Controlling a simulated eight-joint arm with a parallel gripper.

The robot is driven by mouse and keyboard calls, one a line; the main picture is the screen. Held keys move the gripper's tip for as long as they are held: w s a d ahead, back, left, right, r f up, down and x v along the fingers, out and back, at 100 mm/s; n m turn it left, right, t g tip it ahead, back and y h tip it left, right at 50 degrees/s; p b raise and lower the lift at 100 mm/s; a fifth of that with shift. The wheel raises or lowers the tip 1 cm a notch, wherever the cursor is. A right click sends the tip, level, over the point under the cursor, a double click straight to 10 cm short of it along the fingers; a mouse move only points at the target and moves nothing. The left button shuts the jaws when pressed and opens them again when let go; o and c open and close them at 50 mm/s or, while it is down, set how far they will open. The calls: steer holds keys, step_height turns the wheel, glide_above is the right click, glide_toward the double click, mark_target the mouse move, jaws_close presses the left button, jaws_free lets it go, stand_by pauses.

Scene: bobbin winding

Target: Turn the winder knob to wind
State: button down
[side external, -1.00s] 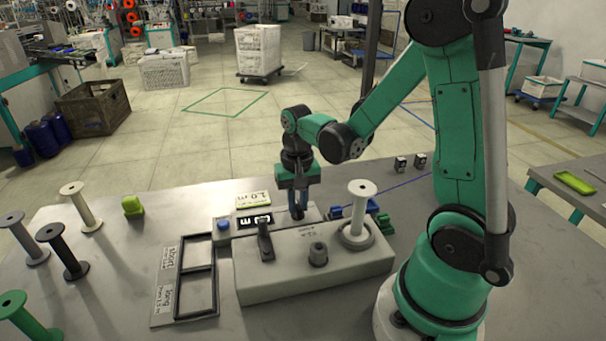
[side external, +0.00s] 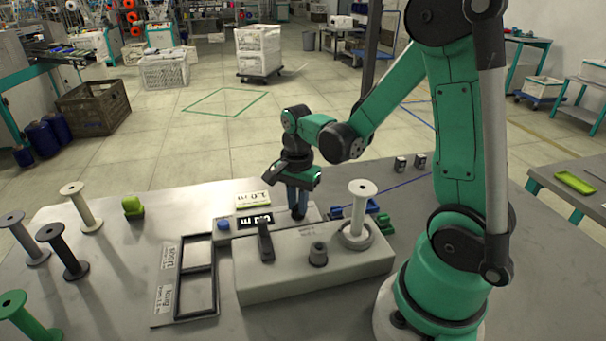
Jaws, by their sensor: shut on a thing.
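The winder is a pale box (side external: 345,274) on the table with a white bobbin (side external: 361,208) standing upright at its right end. Behind it is a panel (side external: 226,238) with a blue button (side external: 223,225) and a black display (side external: 254,221), whose digits are too small to read surely. My gripper (side external: 299,210) points down at the right part of this panel. Its fingers are shut on the winder knob, which they hide. A dark lever (side external: 265,243) and a grey ribbed cap (side external: 318,254) are on the box top, apart from my gripper.
Several loose spools, including a white one (side external: 81,208) and a green one (side external: 27,318), stand at the left. A black-framed tray (side external: 182,308) lies left of the winder. A lime block (side external: 132,207) and a 1.0 m card (side external: 252,199) lie behind. Blue and green pieces (side external: 381,222) sit by the bobbin.

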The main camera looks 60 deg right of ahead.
mark_target(296, 206)
steer(key=shift+m, duration=0.3)
steer(key=c, duration=0.8)
jaws_free()
steer(key=shift+r, duration=0.1)
steer(key=shift+r, duration=2.75)
steer(key=shift+a+r+n, duration=0.15)
steer(key=shift+a+n, duration=0.1)
steer(key=shift+n, duration=0.15)
steer(key=a+r+n+t, duration=0.2)
steer(key=a+n+t, duration=0.1)
steer(key=n, duration=0.5)
steer(key=s+a+r+n+t, duration=0.1)
steer(key=a+n+t, duration=0.3)
steer(key=n, duration=0.5)
steer(key=shift+a+r, duration=0.75)
steer(key=shift+a, duration=0.35)
